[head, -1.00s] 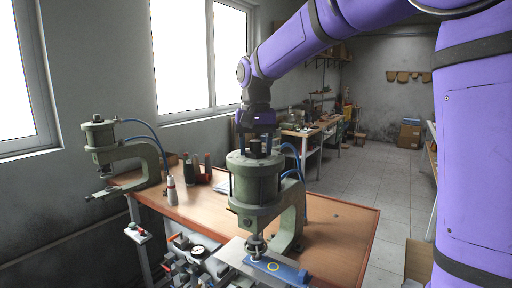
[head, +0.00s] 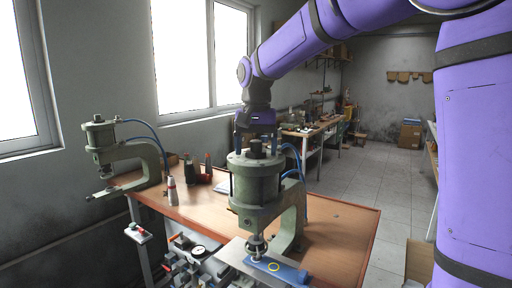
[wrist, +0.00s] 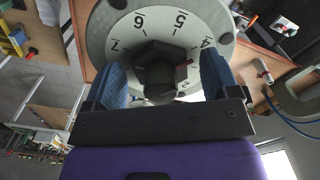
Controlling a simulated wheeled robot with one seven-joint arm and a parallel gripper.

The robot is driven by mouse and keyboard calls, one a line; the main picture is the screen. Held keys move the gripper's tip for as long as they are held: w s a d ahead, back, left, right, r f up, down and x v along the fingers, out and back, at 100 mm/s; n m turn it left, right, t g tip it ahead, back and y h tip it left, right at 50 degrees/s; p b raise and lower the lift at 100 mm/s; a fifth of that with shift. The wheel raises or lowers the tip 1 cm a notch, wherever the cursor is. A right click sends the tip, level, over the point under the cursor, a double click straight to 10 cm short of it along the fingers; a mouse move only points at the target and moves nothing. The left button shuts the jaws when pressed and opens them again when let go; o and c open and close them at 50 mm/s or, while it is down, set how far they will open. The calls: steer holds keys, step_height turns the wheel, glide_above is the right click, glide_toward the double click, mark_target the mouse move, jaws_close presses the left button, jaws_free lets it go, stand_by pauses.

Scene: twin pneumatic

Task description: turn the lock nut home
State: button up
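The lock nut is a dark hex nut (wrist: 145,56) around a black round stud (wrist: 160,76) on top of the near green press (head: 254,184). In the head view, the dark nut and stud (head: 255,149) stand above the cylinder cap. A pale numbered dial (wrist: 118,37) surrounds the nut, and a red mark lies by its right side. My gripper (head: 255,142) points down over the nut. In the wrist view, the blue-padded fingers of my gripper (wrist: 165,78) stand on either side of the nut, spread apart. The near part of the nut is partly hidden by the stud.
A second green press (head: 120,160) stands at the far left of the wooden bench (head: 335,240). A bottle (head: 172,190) and a red holder stand between the presses. Blue hoses run beside the near press. A blue fixture (head: 285,270) lies under its ram.

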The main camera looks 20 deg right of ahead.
step_height(320, 180, up, 11)
steer(key=shift+f, duration=0.1)
stand_by(0.6)
steer(key=shift+s, duration=0.1)
steer(key=s+d+f+n+t, duration=0.1)
steer(key=s+f, duration=0.3)
steer(key=s, duration=0.5)
steer(key=s+d+f+n+t, duration=0.2)
steer(key=s+d+f, duration=0.1)
steer(key=s, duration=0.7)
steer(key=s+d+f+n+t, duration=0.2)
steer(key=s+f, duration=0.4)
steer(key=s, duration=0.3)
steer(key=shift+s+d, duration=0.25)
steer(key=shift+d, duration=0.25)
